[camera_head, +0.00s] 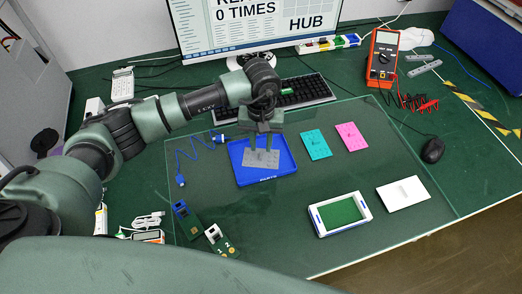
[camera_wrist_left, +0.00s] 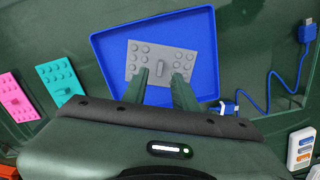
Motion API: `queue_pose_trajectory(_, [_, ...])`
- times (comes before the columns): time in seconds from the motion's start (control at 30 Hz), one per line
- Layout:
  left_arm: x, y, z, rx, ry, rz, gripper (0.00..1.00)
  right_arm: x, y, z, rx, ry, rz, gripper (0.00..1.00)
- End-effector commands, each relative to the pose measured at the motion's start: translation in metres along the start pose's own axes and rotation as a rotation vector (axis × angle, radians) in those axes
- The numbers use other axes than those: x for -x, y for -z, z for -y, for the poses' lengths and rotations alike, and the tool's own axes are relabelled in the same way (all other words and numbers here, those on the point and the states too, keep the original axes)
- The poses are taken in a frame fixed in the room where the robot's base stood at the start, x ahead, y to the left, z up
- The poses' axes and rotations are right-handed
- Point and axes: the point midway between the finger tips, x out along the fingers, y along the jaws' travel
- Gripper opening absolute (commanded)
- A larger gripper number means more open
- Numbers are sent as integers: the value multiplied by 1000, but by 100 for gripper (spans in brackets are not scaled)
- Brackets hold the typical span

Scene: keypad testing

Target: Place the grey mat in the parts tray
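The grey mat (camera_head: 262,159) is a flat studded plate with a small raised grip in its middle. It appears to lie inside the blue parts tray (camera_head: 284,172), with bare tray floor around it. In the left wrist view the mat (camera_wrist_left: 147,51) is within the rim of the tray (camera_wrist_left: 208,50). My left gripper (camera_head: 261,148) is right above the mat. In the left wrist view its two fingers (camera_wrist_left: 161,80) are spread, with gaps either side of the mat's grip. My right gripper is not in view.
A teal mat (camera_head: 316,144) and a pink mat (camera_head: 351,137) lie right of the tray. A white-framed box (camera_head: 340,214) and a white plate (camera_head: 404,194) lie nearer. A blue cable (camera_head: 182,160) lies left of the tray, a keyboard (camera_head: 302,90) behind it.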

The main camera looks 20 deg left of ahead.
Motion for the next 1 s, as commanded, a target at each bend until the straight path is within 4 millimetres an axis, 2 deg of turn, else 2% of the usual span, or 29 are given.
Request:
queue_pose_trajectory(0.2, [46,1,0,-1,-1,-6,28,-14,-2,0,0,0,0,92])
queue_pose_trajectory(0.4, [74,1,0,0,-1,-3,28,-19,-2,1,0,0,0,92])
queue_pose_trajectory(0.6, [81,0,0,0,1,0,28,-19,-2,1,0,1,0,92])
queue_pose_trajectory(1.0, [81,0,0,0,0,0,28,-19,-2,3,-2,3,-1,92])
